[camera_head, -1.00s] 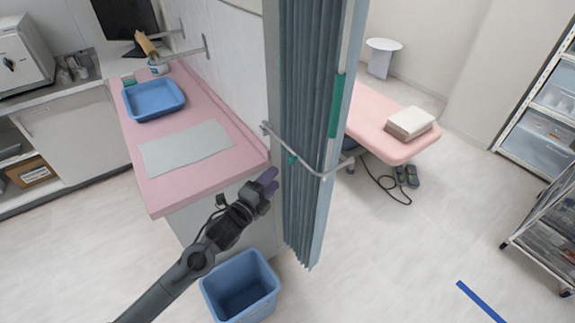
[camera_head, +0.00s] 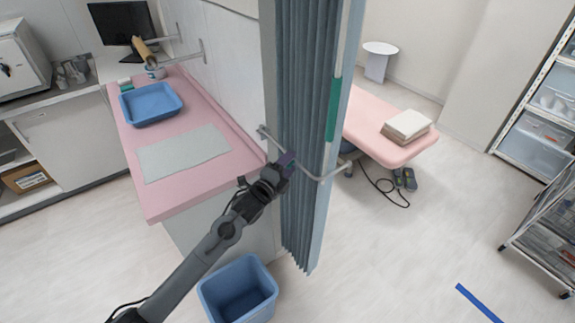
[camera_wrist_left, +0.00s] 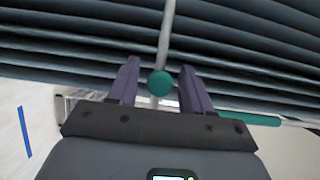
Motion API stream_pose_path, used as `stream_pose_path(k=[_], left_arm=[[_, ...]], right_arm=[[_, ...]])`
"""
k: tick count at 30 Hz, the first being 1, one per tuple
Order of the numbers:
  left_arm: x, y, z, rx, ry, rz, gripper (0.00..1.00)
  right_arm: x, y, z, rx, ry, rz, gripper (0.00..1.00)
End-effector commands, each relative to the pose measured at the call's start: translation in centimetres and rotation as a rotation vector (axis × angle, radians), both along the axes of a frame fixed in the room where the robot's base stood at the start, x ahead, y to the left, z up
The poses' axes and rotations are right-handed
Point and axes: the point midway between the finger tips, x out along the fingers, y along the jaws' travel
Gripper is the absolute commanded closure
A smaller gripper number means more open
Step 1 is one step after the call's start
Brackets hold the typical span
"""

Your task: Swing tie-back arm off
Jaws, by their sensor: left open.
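The tie-back arm (camera_head: 303,172) is a grey metal bar that runs from the end of the partition wall around the front of the gathered blue-grey curtain (camera_head: 303,100). My left gripper (camera_head: 285,162) is at the bar, in front of the curtain. In the left wrist view the open purple fingers (camera_wrist_left: 158,88) stand on either side of a round green knob (camera_wrist_left: 160,83) on the bar (camera_wrist_left: 167,30), with gaps on both sides. In the head view the gripper hides the knob. My right gripper is in neither view.
A pink counter (camera_head: 185,185) with a blue tray (camera_head: 151,103) and a grey mat (camera_head: 183,152) is left of the curtain. A blue bin (camera_head: 238,290) stands on the floor below my left arm. A pink bed (camera_head: 365,120) is behind the curtain. The floor at right centre is mostly clear.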

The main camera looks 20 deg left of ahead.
Motion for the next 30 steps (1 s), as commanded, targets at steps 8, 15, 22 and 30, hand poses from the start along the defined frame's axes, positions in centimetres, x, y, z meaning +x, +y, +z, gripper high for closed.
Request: stream_pose_path(k=[8,15,22,30], left_arm=[[0.0,0.0,0.0,0.000,0.000,0.000,0.73],[0.0,0.0,0.0,0.000,0.000,0.000,1.00],[-0.1,0.1,0.0,0.000,0.000,-0.002,1.00],[-1.0,1.2,0.0,0.004,0.000,-0.066,1.00]], right_arm=[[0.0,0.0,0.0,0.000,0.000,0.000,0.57],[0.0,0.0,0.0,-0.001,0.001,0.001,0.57],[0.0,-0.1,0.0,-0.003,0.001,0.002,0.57],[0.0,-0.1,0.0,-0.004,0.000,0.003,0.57]])
